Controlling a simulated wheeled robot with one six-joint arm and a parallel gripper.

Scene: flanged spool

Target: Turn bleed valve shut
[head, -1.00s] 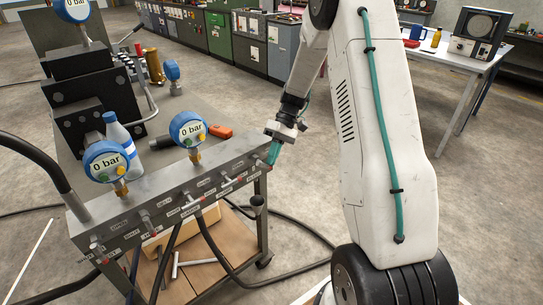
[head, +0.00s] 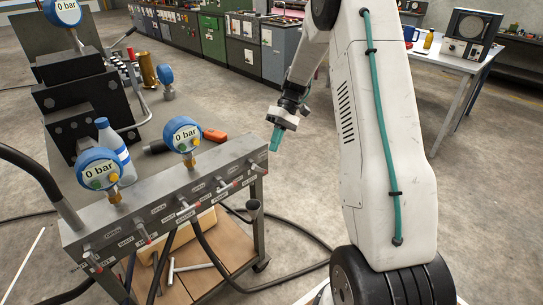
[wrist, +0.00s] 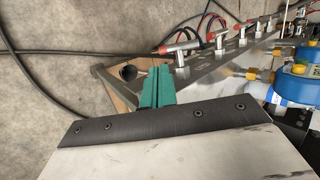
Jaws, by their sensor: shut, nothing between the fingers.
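The grey valve manifold (head: 170,198) stands on a cart, with a row of small lever valves along its front. The rightmost valve (head: 256,168) is nearest my gripper. The labels beside the levers are too small to read fully, so I cannot tell which one is the bleed valve. My gripper (head: 276,139) has teal fingers, is shut and empty, and hangs above and to the right of the manifold's right end, apart from it. In the wrist view the shut fingers (wrist: 157,86) point toward the manifold edge, with a red-tipped lever (wrist: 162,49) just beyond them.
Two blue gauges reading 0 bar (head: 182,134) rise from the manifold. A blue-and-white bottle (head: 114,149) and an orange-handled tool (head: 214,135) are behind it. Black hoses (head: 220,262) hang below and run over the floor.

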